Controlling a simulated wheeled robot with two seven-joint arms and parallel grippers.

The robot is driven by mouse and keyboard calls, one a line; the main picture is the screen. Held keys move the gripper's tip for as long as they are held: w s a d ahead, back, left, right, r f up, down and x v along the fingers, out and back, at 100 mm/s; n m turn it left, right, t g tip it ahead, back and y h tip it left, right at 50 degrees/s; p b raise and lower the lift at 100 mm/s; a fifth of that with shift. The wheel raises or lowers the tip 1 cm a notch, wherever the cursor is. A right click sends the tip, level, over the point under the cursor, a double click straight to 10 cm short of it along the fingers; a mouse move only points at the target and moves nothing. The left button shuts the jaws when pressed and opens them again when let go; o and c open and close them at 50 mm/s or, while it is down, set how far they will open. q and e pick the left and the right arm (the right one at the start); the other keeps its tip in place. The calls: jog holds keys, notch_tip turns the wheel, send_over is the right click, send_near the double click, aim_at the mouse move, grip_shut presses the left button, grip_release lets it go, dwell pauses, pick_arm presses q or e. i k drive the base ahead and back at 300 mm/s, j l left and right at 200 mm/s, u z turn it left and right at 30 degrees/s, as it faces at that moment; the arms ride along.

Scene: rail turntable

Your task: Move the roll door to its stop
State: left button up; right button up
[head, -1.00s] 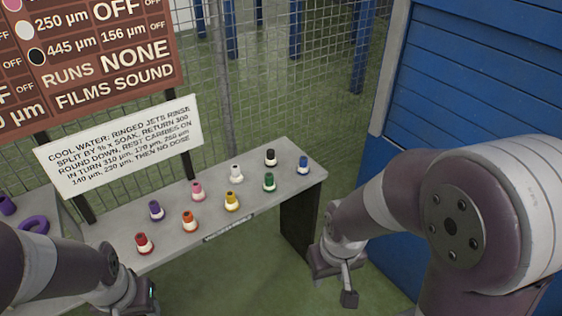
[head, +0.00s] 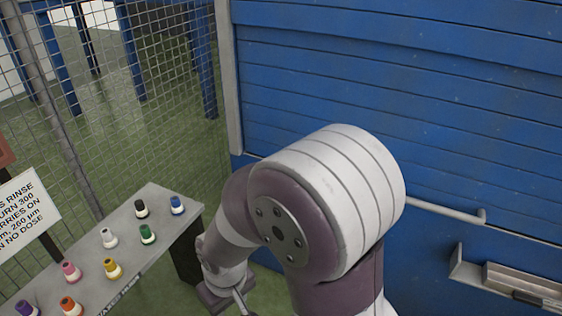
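The blue slatted roll door (head: 420,75) fills the right of the head view, beside a pale upright post (head: 229,75). A grey bar handle (head: 445,210) runs across its lower part; my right arm hides the handle's left part. My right gripper (head: 238,301) is at the bottom edge of the view, left of the door and apart from the handle. It is partly cut off, and I cannot tell whether its fingers are open. My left gripper is out of view.
A grey table (head: 165,215) with several coloured bottles stands at the left. A wire mesh fence (head: 110,110) is behind it. A metal ledge or box (head: 510,285) juts out at the lower right. A white sign (head: 22,215) is at the left edge.

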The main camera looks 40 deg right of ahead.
aim_at(473, 142)
jog(key=z, duration=2.55)
jog(key=i+j+u, duration=0.2)
jog(key=i, duration=1)
